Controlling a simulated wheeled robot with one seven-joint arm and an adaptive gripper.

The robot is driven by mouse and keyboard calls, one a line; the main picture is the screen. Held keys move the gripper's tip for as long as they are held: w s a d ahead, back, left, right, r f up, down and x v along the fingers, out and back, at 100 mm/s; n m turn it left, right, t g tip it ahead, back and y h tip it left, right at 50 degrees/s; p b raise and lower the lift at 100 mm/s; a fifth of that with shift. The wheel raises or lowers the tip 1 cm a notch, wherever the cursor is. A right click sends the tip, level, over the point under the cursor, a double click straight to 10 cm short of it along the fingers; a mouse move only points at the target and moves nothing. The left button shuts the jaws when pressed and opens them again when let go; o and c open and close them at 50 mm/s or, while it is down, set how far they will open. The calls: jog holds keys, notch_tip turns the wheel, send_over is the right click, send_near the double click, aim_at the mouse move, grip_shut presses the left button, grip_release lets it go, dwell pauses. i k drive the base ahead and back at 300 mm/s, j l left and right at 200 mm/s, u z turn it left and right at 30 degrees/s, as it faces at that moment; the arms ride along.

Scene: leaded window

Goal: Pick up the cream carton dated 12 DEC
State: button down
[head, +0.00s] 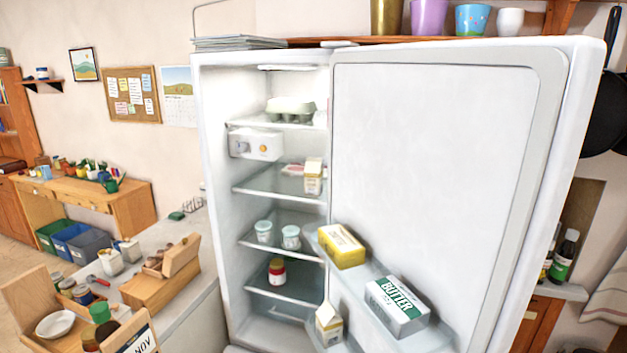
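Two cartons with gabled tops show in the head view. One cream and yellow carton (313,178) stands upright on an upper glass shelf inside the open fridge, at the shelf's right side. Another cream and yellow carton (329,326) stands low in the fridge door, near the bottom of the picture. Its lower part is partly hidden. I cannot read a date on either carton, so I cannot tell which is dated 12 DEC. My gripper is not in view.
The fridge door (440,170) is open to the right. Its shelf holds a yellow pack (341,246) and a butter pack (397,306). White tubs (290,237) and a red jar (277,271) stand on lower shelves. A cluttered counter (195,300) lies left.

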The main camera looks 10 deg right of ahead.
aim_at(314, 170)
jog(key=k, duration=0.45)
jog(key=i+j, duration=0.6)
jog(key=j, duration=0.15)
jog(key=i+j+z, duration=0.1)
jog(key=i+j, duration=0.55)
jog(key=j, duration=0.1)
